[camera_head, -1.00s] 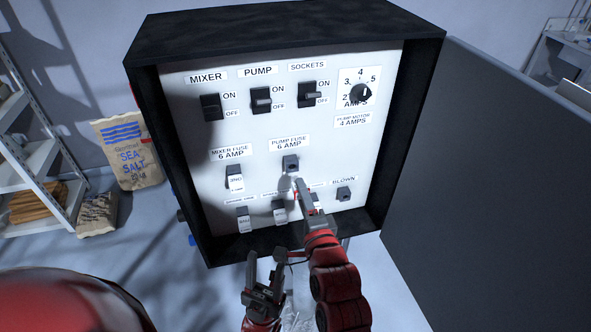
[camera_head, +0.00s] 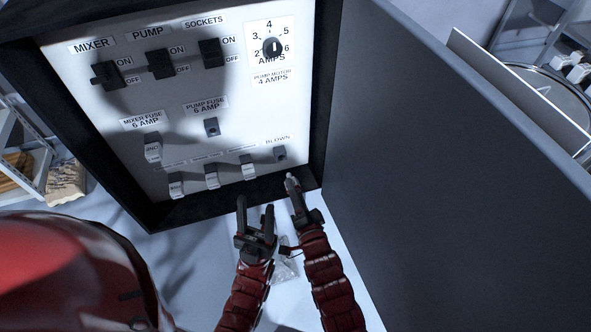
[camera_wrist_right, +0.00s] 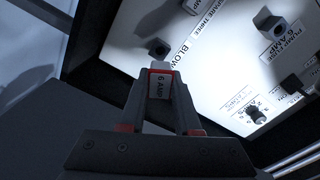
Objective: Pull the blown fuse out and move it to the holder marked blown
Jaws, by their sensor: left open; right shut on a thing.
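My right gripper (camera_head: 293,184) is shut on a small pale fuse, just below the panel's lower right corner. In the right wrist view the fuse (camera_wrist_right: 160,84) reads "6 AMP" and sits between the fingertips. The blown holder (camera_head: 280,154) is a small grey block with an empty dark socket, above the right gripper; it also shows in the wrist view (camera_wrist_right: 158,48), beyond the fuse and apart from it. The pump fuse holder (camera_head: 212,127) is empty. My left gripper (camera_head: 255,214) is open and empty, below the panel and left of the right gripper.
The mixer fuse (camera_head: 153,149) sits in its holder. A row of spare fuses (camera_head: 211,176) lines the panel's bottom. The black cabinet rim (camera_head: 230,200) runs below, and the open grey door (camera_head: 420,170) stands close on the right. Switches and a dial (camera_head: 272,47) are higher up.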

